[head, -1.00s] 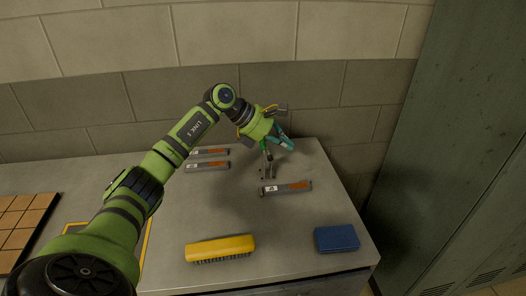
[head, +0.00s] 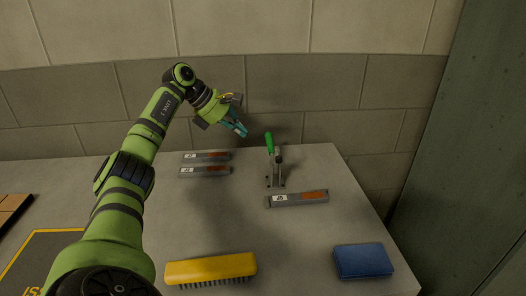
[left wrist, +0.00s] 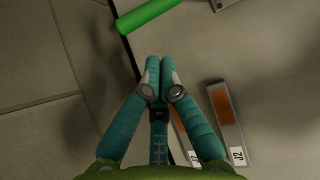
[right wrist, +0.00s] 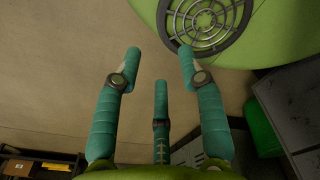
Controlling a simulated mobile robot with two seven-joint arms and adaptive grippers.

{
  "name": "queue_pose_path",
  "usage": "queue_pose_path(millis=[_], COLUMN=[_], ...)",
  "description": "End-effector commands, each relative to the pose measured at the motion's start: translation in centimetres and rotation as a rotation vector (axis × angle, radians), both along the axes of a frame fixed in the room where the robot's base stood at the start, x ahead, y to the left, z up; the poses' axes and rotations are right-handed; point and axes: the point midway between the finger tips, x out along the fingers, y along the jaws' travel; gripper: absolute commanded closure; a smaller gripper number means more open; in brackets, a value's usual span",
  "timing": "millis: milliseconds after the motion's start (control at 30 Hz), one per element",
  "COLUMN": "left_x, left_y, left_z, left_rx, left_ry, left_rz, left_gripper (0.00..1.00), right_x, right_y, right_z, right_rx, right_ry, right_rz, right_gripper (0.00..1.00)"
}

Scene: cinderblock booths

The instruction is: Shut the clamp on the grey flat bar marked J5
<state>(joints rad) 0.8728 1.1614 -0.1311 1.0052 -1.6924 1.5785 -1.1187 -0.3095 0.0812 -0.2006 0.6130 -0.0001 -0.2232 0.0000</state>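The clamp (head: 275,172) stands near the table's back right, its green handle (head: 269,143) raised and leaning slightly left. The handle also shows in the left wrist view (left wrist: 147,16). A grey flat bar (head: 297,199) with a brown-orange patch lies just in front of the clamp base. Its white label is too small to read, and I cannot tell whether the clamp's arm presses on it. My left gripper (head: 243,131) is left of the handle, apart from it. Its fingertips (left wrist: 160,88) meet with nothing between them. My right gripper (right wrist: 160,65) is open and empty, away from the table.
Two similar bars (head: 205,172) lie back left; one is marked J2 (left wrist: 226,115). A yellow brush (head: 210,268) and blue block (head: 363,261) lie at the front. A wall stands behind, a grey-green locker (head: 455,170) right. The table's middle is clear.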

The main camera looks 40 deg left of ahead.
Motion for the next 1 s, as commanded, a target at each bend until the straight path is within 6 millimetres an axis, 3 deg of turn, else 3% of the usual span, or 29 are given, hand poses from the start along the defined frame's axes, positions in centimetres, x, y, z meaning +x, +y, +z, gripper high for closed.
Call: queue_pose_path(millis=[267,700,1000], left_x=[0.8,5.1,5.9], left_y=[-0.5,-2.7,-3.1], left_z=[-0.9,-6.3,-7.6], left_rx=[-0.003,-0.005,-0.001], left_ry=[0.001,0.000,0.000], left_rz=[-0.003,-0.001,-0.001], left_gripper=[1.00,1.00,1.00], right_x=[1.9,1.3,1.0], right_y=[0.1,0.1,0.1], right_z=[0.4,1.9,2.0], right_rx=[0.003,0.002,0.002], right_ry=[-0.032,-0.023,-0.018], right_rz=[0.000,-0.001,-0.001], right_gripper=[0.60,0.60,0.60])
